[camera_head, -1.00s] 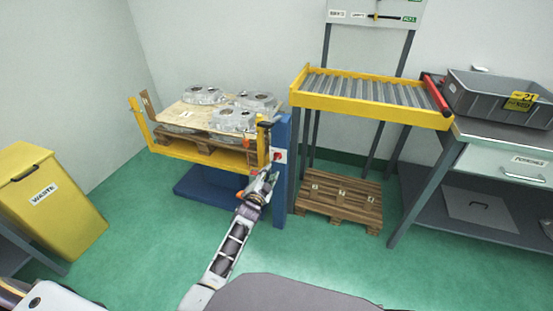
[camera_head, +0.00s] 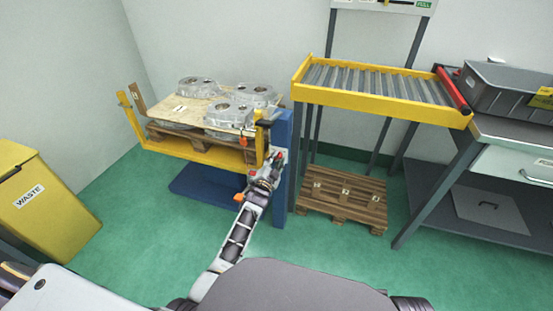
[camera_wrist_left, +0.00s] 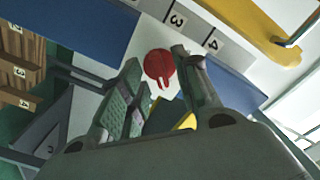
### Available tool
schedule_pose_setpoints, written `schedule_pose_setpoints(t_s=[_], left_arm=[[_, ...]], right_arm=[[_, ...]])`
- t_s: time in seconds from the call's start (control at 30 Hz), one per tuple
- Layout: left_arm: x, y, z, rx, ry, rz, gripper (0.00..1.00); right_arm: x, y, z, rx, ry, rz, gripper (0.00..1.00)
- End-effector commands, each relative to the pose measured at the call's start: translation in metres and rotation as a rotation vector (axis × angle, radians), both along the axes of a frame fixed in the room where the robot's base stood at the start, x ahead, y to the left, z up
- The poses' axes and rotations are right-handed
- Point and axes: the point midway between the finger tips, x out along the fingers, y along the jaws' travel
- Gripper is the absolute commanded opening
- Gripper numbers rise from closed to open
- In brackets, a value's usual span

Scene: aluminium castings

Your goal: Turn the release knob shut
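The red release knob (camera_wrist_left: 159,66) is on a white plate (camera_wrist_left: 148,38) on the blue post (camera_head: 284,135) of the yellow lift. In the left wrist view it is round with a small red bar at its lower side. My left gripper (camera_wrist_left: 162,88) is open, with one finger on each side of the knob as seen there. I cannot tell whether the fingers touch it. In the head view my left gripper (camera_head: 275,164) is at the post's front and covers most of the plate. My right gripper is not in view.
The yellow lift fork (camera_head: 195,152) carries a pallet with several aluminium castings (camera_head: 230,113). A roller conveyor (camera_head: 380,85), an empty-looking wooden pallet (camera_head: 343,197) and a bench with a grey crate (camera_head: 510,88) are to the right. A yellow waste bin (camera_head: 40,200) stands left. Green floor is clear between.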

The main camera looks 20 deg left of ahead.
Motion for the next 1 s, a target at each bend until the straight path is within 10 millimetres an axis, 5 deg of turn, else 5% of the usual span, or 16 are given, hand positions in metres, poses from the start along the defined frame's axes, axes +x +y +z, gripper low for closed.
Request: schedule_pose_setpoints(t_s=[0.37,0.6,1.0], left_arm=[[0.0003,-0.0008,0.0004,0.0,0.0,0.0,0.32],[0.0002,-0.0008,0.0002,0.0,0.0,0.0,0.01],[0.0002,-0.0008,0.0006,-0.02,0.001,0.0,0.0]], right_arm=[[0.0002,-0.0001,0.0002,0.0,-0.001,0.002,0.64],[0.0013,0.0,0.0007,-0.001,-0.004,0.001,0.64],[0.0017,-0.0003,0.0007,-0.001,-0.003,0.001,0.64]])
